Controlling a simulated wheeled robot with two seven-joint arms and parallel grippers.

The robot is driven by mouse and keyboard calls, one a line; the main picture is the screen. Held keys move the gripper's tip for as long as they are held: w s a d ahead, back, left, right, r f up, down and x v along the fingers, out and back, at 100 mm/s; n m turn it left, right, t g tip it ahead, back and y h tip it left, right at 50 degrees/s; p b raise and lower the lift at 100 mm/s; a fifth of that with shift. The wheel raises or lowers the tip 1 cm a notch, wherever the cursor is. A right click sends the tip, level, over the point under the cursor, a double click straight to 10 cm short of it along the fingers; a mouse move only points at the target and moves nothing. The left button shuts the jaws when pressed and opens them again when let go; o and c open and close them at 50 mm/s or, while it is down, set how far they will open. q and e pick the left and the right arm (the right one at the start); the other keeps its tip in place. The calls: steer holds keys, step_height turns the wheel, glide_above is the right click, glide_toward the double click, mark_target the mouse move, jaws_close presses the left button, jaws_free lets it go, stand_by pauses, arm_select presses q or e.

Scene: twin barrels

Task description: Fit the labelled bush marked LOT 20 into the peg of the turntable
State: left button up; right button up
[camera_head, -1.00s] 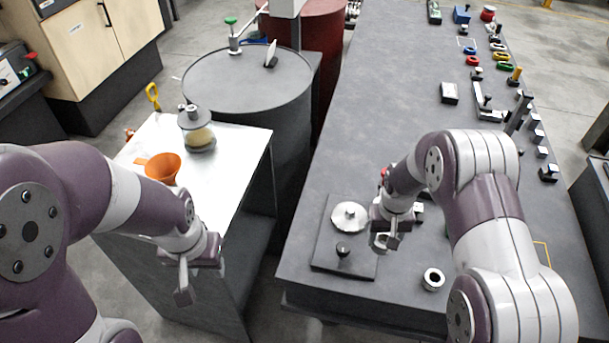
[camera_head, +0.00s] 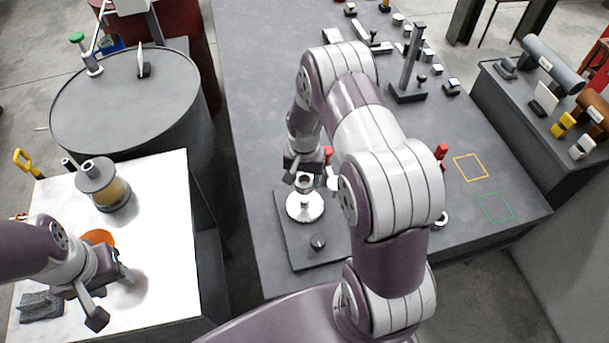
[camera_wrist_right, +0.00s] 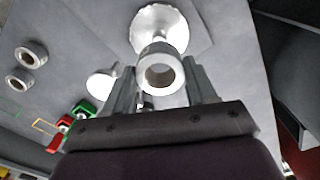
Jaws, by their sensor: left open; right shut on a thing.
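The turntable is a bright silver disc (camera_head: 305,208) on a dark square plate with a black knob, near the front left of the long grey table. My right gripper (camera_head: 303,180) is shut on a silver ring-shaped bush (camera_head: 305,182), held close to the disc's far side. In the right wrist view the bush (camera_wrist_right: 160,70) sits between the fingers (camera_wrist_right: 160,85), its bore showing, with the turntable (camera_wrist_right: 158,22) just beyond. My left gripper (camera_head: 113,296) is open and empty over the white side table.
The white table (camera_head: 165,215) holds a jar (camera_head: 103,186) and an orange funnel (camera_head: 98,238). Two more rings (camera_wrist_right: 30,55) (camera_wrist_right: 18,80) lie on the grey table in the wrist view. A post (camera_head: 410,70) stands behind my right arm. Yellow (camera_head: 470,167) and green outlined squares are empty.

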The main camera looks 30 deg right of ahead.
mark_target(304, 200)
step_height(304, 200, down, 5)
steer(key=b, duration=0.3)
steer(key=shift+s+r, duration=0.1)
steer(key=shift+f+b, duration=0.4)
steer(key=shift+f, duration=0.05)
steer(key=shift+r, duration=0.1)
steer(key=shift+p, duration=0.35)
stand_by(0.6)
steer(key=shift+f+b, duration=1.4)
steer(key=shift+f, duration=0.55)
steer(key=o, duration=1.4)
